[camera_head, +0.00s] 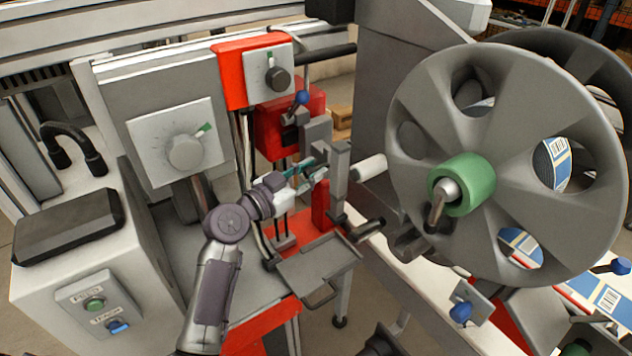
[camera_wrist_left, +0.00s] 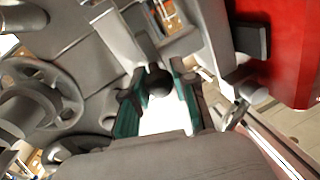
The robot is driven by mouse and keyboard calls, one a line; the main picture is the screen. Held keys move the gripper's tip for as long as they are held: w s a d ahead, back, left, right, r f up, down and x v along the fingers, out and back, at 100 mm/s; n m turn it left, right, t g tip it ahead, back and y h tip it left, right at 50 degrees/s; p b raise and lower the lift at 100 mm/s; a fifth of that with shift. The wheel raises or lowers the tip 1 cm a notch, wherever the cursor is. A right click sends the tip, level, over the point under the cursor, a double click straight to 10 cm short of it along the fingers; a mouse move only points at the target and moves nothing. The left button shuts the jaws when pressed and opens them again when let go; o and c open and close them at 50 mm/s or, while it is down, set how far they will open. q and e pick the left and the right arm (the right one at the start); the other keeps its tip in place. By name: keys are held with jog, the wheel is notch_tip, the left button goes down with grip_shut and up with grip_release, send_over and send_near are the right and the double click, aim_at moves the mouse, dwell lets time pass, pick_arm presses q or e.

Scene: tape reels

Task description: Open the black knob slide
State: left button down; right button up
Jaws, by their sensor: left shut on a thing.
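The black knob (camera_wrist_left: 158,82) shows in the left wrist view as a dark ball between the two teal-lined fingers of my left gripper (camera_wrist_left: 157,100). The fingers are shut on it. In the head view my left gripper (camera_head: 306,170) reaches in from the left to the grey metal slide bracket (camera_head: 338,180), and the fingers hide the knob there. How far the slide stands open cannot be told. My right gripper does not show.
A large grey reel (camera_head: 515,150) with a green hub (camera_head: 462,184) stands to the right. A red block with a blue-tipped lever (camera_head: 300,97) is just above the gripper. A grey tray (camera_head: 318,268) lies below. A control box (camera_head: 97,304) is at left.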

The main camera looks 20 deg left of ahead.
pick_arm(q)
jog(key=w+a+b, duration=0.1)
jog(key=a, duration=0.1)
jog(key=w+a+b, duration=0.1)
jog(key=w+a, duration=0.1)
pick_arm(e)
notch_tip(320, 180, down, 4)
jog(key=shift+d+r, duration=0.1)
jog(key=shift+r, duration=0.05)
pick_arm(q)
jog(key=c, duration=0.9)
grip_release()
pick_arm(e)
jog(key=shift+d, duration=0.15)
pick_arm(q)
jog(key=shift+d, duration=0.1)
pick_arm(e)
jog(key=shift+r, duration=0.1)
